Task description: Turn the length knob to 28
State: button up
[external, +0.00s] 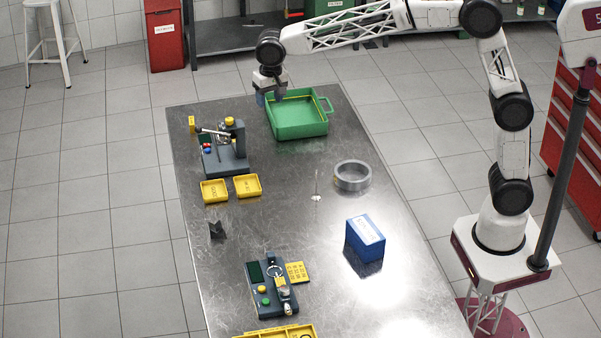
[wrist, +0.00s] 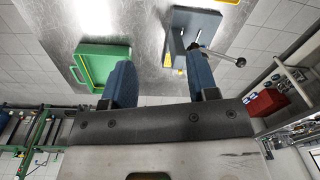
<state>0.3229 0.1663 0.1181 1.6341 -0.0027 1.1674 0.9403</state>
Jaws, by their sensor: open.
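My gripper (external: 270,95) hangs in the air at the far end of the metal table, by the left rim of the green tray. In the wrist view its two blue fingers (wrist: 161,80) stand apart with nothing between them. The lever device (external: 224,150), dark with a yellow knob (external: 229,121) on top, stands left of and below the gripper. Its lever with a ball end also shows in the wrist view (wrist: 225,57). A second dark device (external: 271,287) with yellow and green knobs sits at the near end. I cannot tell which knob sets length; no number is readable.
The green tray (external: 297,135) stands close to my gripper. Two yellow trays (external: 214,199) (external: 247,195), a grey ring (external: 352,188) and a blue box (external: 362,250) are on the table (external: 330,290). The middle of the table has free room.

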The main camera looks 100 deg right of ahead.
aim_at(234, 122)
jog(key=w+d+f+m, duration=0.1)
jog(key=w+d+f, duration=0.1)
jog(key=w+d, duration=0.1)
jog(key=w+d+f+m, duration=0.2)
jog(key=w+d, duration=0.2)
jog(key=d, duration=0.2)
jog(key=w+d+f+m, duration=0.1)
jog(key=w+d+f, duration=0.1)
jog(key=w+d, duration=0.2)
jog(key=shift+d+f+m+g, duration=0.2)
jog(key=shift+d+m+g, duration=0.1)
jog(key=shift+d, duration=0.1)
jog(key=shift+f, duration=0.1)
jog(key=shift+f, duration=3.85)
jog(key=c, duration=0.9)
